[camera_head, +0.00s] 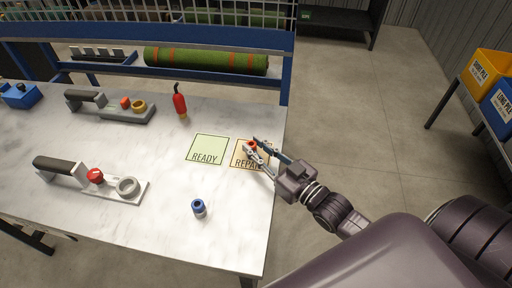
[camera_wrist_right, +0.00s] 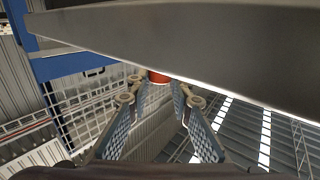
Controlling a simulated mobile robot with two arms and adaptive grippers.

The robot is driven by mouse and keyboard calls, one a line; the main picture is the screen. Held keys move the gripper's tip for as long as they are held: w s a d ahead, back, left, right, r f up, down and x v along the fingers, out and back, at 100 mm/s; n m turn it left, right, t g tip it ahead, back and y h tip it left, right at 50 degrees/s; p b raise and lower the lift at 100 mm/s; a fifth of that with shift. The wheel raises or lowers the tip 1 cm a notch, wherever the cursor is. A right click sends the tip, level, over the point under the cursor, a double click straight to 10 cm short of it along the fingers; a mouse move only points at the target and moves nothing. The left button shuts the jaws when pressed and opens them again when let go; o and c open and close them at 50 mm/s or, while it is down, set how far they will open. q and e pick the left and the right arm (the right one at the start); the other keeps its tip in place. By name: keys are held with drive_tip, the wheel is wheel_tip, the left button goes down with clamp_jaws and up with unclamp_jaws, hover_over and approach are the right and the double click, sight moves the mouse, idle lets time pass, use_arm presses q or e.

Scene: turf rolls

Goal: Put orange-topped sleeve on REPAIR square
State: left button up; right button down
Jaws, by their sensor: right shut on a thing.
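The orange-topped sleeve (camera_head: 251,145) is between the fingertips of my right gripper (camera_head: 255,146), which is shut on it. In the right wrist view, a small orange-red part (camera_wrist_right: 158,76) shows between the fingers (camera_wrist_right: 158,100). In the head view, the sleeve and fingers overlap the REPAIR square (camera_head: 241,160), an orange-bordered square at the right edge of the table. I cannot tell whether the sleeve touches it. The fingers cover part of the square and its lettering. My left gripper is not in view.
The green READY square (camera_head: 208,148) is just left of REPAIR. A blue-topped sleeve (camera_head: 199,209) stands nearer the front. A red extinguisher-shaped object (camera_head: 180,104) stands behind READY. Two handled tools (camera_head: 130,190) (camera_head: 130,112) lie to the left. A blue rack with turf rolls (camera_head: 205,60) is behind.

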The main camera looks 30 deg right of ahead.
drive_tip(key=shift+f, duration=0.1)
drive_tip(key=c, duration=1.7)
unclamp_jaws()
drive_tip(key=shift+r+b+v, duration=0.15)
drive_tip(key=shift+b+v, duration=0.2)
drive_tip(key=shift+v, duration=2.65)
drive_tip(key=shift+r+b+v, duration=0.1)
drive_tip(key=shift+b+v, duration=0.2)
drive_tip(key=shift+v, duration=2.7)
